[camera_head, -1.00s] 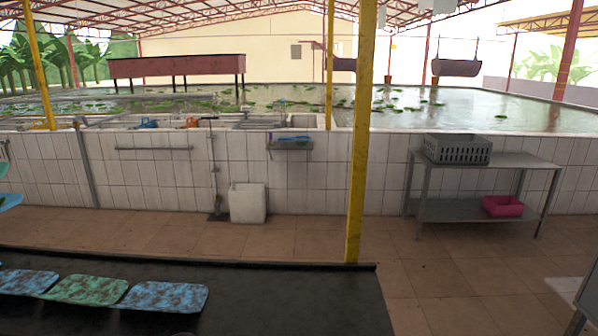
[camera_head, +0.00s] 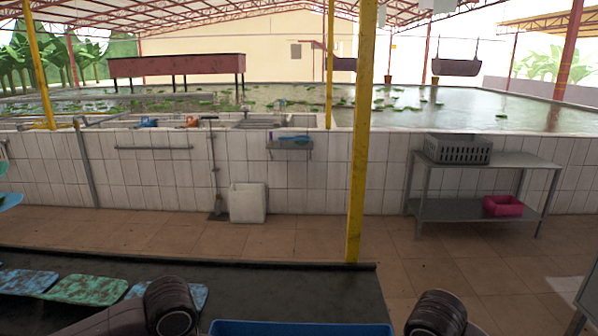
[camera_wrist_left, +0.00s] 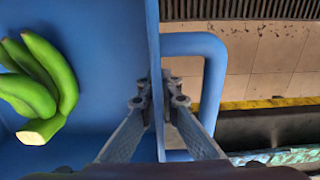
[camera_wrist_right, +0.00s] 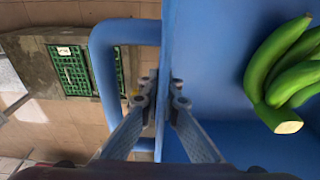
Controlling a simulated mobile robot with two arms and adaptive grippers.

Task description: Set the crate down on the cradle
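A blue crate (camera_head: 300,328) shows its far edge at the bottom of the head view, between my two arms. My left gripper (camera_wrist_left: 158,92) has a finger on each side of the crate wall (camera_wrist_left: 153,40), beside a blue handle loop, and is shut on the wall. My right gripper (camera_wrist_right: 163,92) is shut on the opposite wall (camera_wrist_right: 166,40) in the same way. Green bananas (camera_wrist_left: 40,80) lie inside the crate; they also show in the right wrist view (camera_wrist_right: 285,75). The fingertips are out of sight in the head view. I cannot make out the cradle.
A dark table (camera_head: 300,285) with mottled blue and green pads (camera_head: 85,290) lies in front. A yellow post (camera_head: 358,150) stands beyond its edge. A metal table (camera_head: 500,160) with a grey crate (camera_head: 458,149) stands at right.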

